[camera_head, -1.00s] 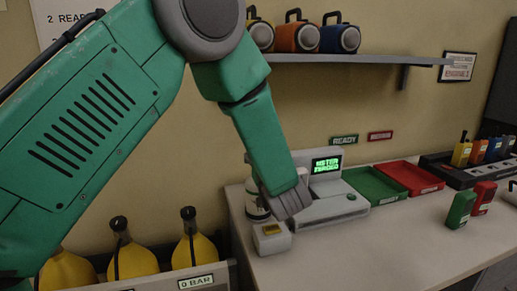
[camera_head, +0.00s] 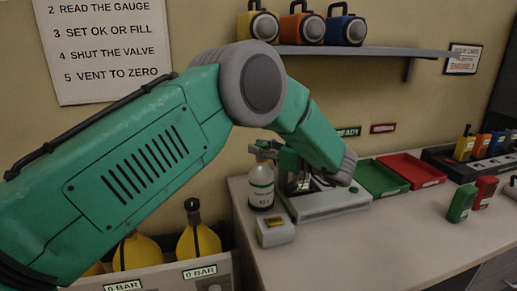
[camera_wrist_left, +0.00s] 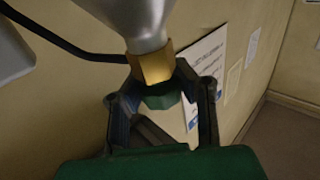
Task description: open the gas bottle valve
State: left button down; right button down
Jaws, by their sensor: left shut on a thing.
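My left gripper (camera_head: 270,151) is at the top of the bottle, reaching in from the right. In the left wrist view its dark fingers (camera_wrist_left: 160,105) sit on either side of the green knob, shut on it. How far the knob is turned cannot be told. My right gripper is out of view.
A small white box (camera_head: 275,231) sits in front of the bottle. Green (camera_head: 381,180) and red (camera_head: 411,170) trays lie to the right. Yellow bottles (camera_head: 199,241) stand at lower left. The front counter is clear.

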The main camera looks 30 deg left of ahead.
pick_arm(q)
jog(key=shift+d+g, duration=0.2)
jog(key=shift+g, duration=0.1)
jog(key=c, duration=1.5)
grip_release()
jog(key=o, duration=0.4)
jog(key=shift+w+d+r, duration=0.1)
jog(key=shift+w+d, duration=0.05)
jog(key=shift+c, duration=0.2)
jog(key=shift+d+r, duration=0.1)
jog(key=shift+d, duration=0.3)
jog(key=w+d, duration=0.1)
jog(key=d, duration=1)
jog(key=shift+d+f, duration=0.2)
jog(key=shift+d, duration=0.1)
